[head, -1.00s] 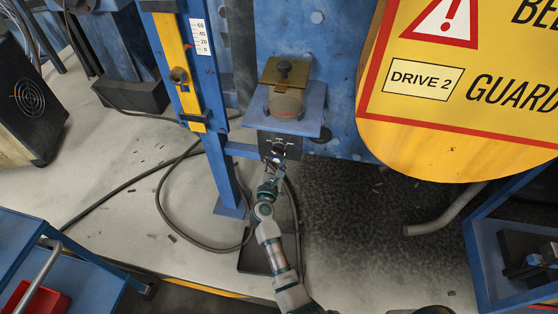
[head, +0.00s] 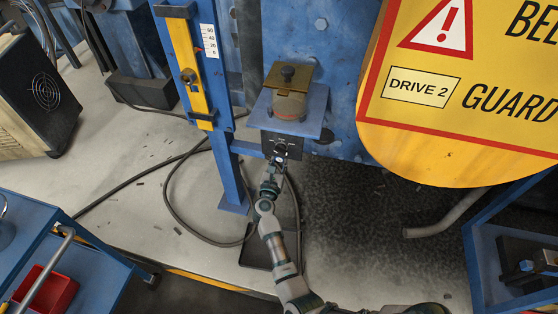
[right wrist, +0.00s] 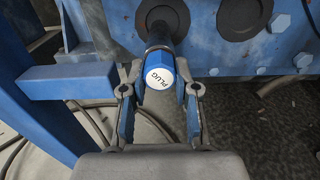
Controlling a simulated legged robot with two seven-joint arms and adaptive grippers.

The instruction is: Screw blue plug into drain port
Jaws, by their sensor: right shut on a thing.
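The blue plug (right wrist: 160,72) has a white end face marked PLUG, seen in the right wrist view. It sits at the end of a dark round pipe stub (right wrist: 158,22), which looks like the drain port. Whether its thread is engaged cannot be told. My right gripper (right wrist: 159,85) is shut on the plug, one finger on each side. In the head view my right gripper (head: 277,163) is at the dark block (head: 286,145) under the blue shelf, and the plug is too small to make out. My left gripper is not in view.
A blue post (head: 229,170) and a horizontal blue beam (right wrist: 65,82) stand left of the gripper. A yellow guard (head: 470,110) hangs at right. A black cable (head: 170,205) loops over the floor. A blue cart (head: 85,262) with a red bin (head: 48,290) is at lower left.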

